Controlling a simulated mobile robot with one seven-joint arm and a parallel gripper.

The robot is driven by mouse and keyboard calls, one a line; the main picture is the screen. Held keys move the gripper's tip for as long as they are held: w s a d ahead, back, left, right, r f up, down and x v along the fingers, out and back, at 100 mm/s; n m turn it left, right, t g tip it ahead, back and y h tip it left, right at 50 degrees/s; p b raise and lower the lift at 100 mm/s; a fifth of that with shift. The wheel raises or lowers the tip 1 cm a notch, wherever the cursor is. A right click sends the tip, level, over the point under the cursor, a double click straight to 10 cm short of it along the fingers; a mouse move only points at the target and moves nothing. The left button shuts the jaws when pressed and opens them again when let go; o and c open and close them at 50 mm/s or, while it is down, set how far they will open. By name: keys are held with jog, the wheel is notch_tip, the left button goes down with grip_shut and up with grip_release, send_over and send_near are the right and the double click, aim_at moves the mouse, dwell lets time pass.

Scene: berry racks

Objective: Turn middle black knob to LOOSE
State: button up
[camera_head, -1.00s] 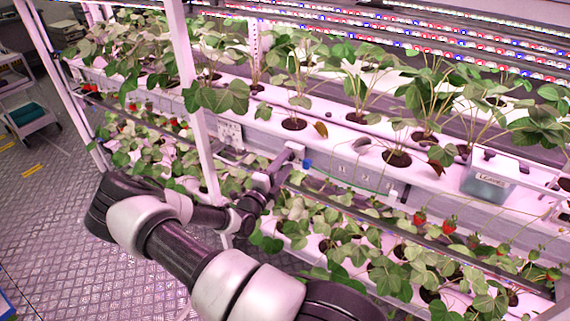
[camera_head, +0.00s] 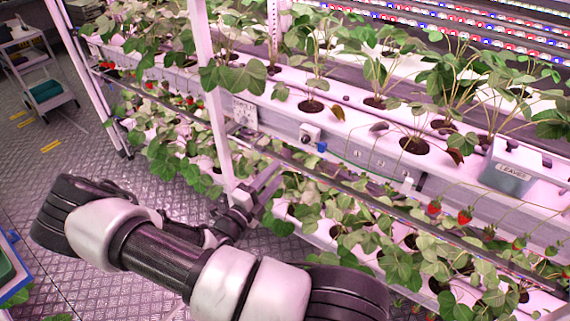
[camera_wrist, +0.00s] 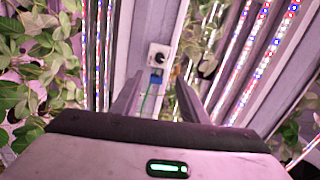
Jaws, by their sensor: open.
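A small white box with a round black knob (camera_wrist: 160,58) is fixed to the rack's grey rail, straight ahead of my gripper in the wrist view. The box also shows on the rail in the head view (camera_head: 309,133). A blue fitting (camera_wrist: 155,76) sits directly beneath it. The knob's pointer and any LOOSE marking are too small to read. My gripper (camera_wrist: 158,98) is open and empty, its two fingers apart on either side of the view below the box. In the head view my gripper (camera_head: 268,182) is below and left of the box, not touching it.
Strawberry plants (camera_head: 345,225) crowd the lower shelf close to my gripper. A white upright post (camera_head: 208,90) stands left of the box. A clear bin marked LEAVES (camera_head: 510,172) is at the right. Open floor (camera_head: 60,150) lies at the left.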

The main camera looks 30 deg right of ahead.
jog(key=shift+v, duration=1.35)
